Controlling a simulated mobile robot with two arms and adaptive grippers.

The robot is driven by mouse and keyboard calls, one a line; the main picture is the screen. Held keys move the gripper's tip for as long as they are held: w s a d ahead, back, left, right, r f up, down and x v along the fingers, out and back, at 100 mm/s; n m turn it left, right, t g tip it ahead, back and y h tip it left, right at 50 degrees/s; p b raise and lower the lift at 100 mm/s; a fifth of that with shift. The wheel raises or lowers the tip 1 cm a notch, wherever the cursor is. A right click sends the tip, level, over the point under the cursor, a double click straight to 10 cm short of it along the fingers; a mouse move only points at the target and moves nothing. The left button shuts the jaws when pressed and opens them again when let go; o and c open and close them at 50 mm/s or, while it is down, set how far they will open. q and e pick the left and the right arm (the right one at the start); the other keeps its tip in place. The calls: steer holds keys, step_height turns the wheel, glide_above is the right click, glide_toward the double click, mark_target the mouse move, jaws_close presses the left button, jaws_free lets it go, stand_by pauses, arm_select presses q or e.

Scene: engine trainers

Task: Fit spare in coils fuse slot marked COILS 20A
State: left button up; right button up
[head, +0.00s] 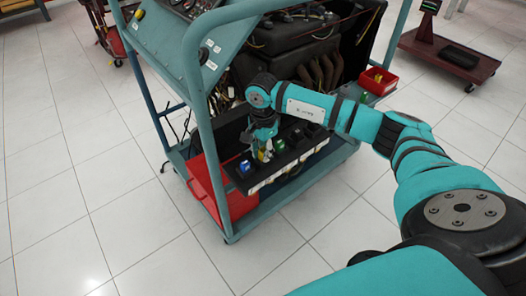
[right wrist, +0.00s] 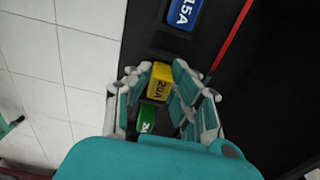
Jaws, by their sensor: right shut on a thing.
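A black fuse block (head: 303,150) with white labels along its front edge sits on the trainer stand. A blue fuse (head: 245,166) and a green fuse (head: 279,146) stand up from it. My right gripper (head: 263,150) is over the block between them, pointing down. In the right wrist view its fingers are shut on a yellow 20A fuse (right wrist: 160,82). The blue 15A fuse (right wrist: 181,14) and the green fuse (right wrist: 146,127) lie on either side of it. Whether the yellow fuse is seated in a slot cannot be told. The label wording is too small to read. My left gripper is out of view.
The teal stand frame (head: 197,110) rises beside my arm, with the engine (head: 300,50) behind. A small red bin (head: 378,80) sits at the right. Tiled floor is clear in front.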

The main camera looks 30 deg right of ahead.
steer(key=shift+s+f, duration=0.1)
steer(key=shift+f, duration=0.1)
steer(key=o, duration=0.9)
